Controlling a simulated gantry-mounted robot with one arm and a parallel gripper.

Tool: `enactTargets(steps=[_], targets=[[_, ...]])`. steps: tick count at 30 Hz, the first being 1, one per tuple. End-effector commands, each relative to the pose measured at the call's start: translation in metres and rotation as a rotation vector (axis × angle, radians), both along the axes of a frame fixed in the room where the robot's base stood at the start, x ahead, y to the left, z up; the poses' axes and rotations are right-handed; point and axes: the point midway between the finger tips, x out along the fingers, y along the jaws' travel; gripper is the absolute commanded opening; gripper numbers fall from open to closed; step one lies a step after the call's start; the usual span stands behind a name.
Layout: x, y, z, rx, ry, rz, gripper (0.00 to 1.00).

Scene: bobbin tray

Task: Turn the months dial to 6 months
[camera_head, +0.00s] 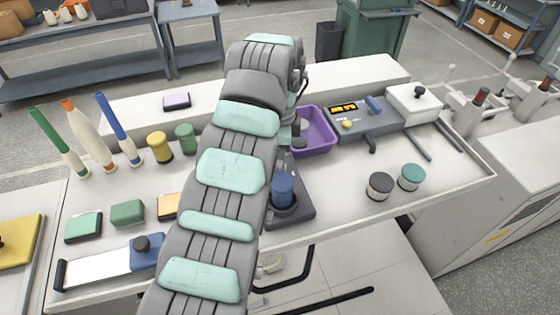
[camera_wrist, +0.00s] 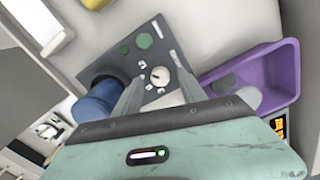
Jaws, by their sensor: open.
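A small white round dial (camera_wrist: 159,75) with a dark mark sits on a dark grey panel (camera_wrist: 125,68) in the wrist view. Its month marks are too small to read, so I cannot tell its setting. My gripper (camera_wrist: 160,80) is open, with one finger to each side of the dial in the picture. I cannot tell whether the fingers touch it. A green round button (camera_wrist: 144,40) and small white labels share the panel. A blue cylinder (camera_wrist: 97,102) stands at its left; it shows in the head view (camera_head: 283,188) on the dark base (camera_head: 301,207). My arm hides the dial in the head view.
A purple bin (camera_wrist: 262,75) is close on the right in the wrist view, and in the head view (camera_head: 318,130). A grey device (camera_head: 362,122) stands beyond it. Two round tins (camera_head: 379,187) (camera_head: 411,178) stand right of the base.

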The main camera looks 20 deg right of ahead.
Motion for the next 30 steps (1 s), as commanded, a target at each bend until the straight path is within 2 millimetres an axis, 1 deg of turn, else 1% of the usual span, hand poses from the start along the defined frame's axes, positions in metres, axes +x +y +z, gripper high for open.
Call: enactTargets(steps=[3,6,17,30], targets=[[-0.001,-0.001,-0.010,-0.002,0.002,-0.001,0.49],[0.000,0.000,-0.014,-0.001,-0.001,0.000,0.49],[0.000,0.000,-0.017,-0.001,-0.002,0.000,0.49],[0.000,0.000,-0.017,0.000,-0.001,0.000,0.13]])
